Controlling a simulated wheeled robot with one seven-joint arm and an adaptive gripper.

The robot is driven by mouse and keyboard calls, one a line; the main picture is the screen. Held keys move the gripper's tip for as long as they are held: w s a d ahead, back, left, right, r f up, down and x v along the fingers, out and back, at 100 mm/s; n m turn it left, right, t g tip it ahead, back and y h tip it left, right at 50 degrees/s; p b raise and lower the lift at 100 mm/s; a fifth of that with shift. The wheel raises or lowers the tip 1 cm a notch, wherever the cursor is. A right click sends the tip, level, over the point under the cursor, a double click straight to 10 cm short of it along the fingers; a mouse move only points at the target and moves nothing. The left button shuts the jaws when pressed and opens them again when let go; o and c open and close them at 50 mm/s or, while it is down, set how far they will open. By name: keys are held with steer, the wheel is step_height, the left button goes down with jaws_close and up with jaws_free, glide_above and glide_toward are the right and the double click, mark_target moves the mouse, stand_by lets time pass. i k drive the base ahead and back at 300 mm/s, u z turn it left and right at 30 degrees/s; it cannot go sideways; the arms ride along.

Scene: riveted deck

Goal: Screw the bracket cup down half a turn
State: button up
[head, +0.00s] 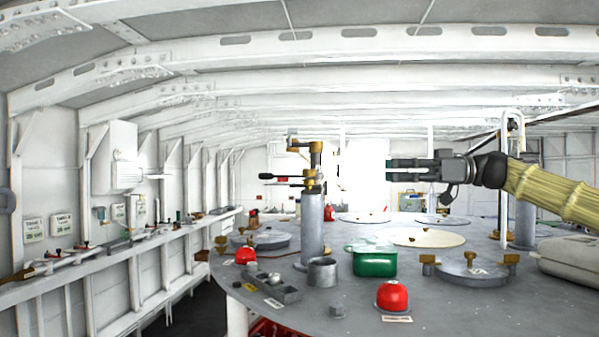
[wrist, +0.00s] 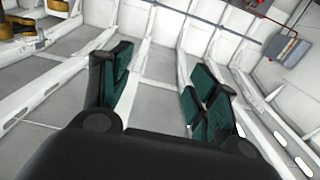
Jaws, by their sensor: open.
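A short grey open-topped metal cup (head: 323,271) stands upright on the round grey deck table, just right of the base of a tall grey column. I take it for the bracket cup, but cannot tell for sure. My gripper (head: 388,170) is raised above the table, pointing left, higher than the cup and to its right. In the wrist view the two green-padded fingers of my gripper (wrist: 152,90) are spread apart with nothing between them. The cup does not show in the wrist view.
The tall column (head: 312,225) with brass fittings and a dark handle rises beside the cup. A green box (head: 375,263), a red dome (head: 392,297) and a grey tray (head: 270,290) stand around it. A lidded round hatch (head: 472,272) lies to the right.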

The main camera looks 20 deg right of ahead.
mark_target(308, 173)
steer(key=i, duration=0.95)
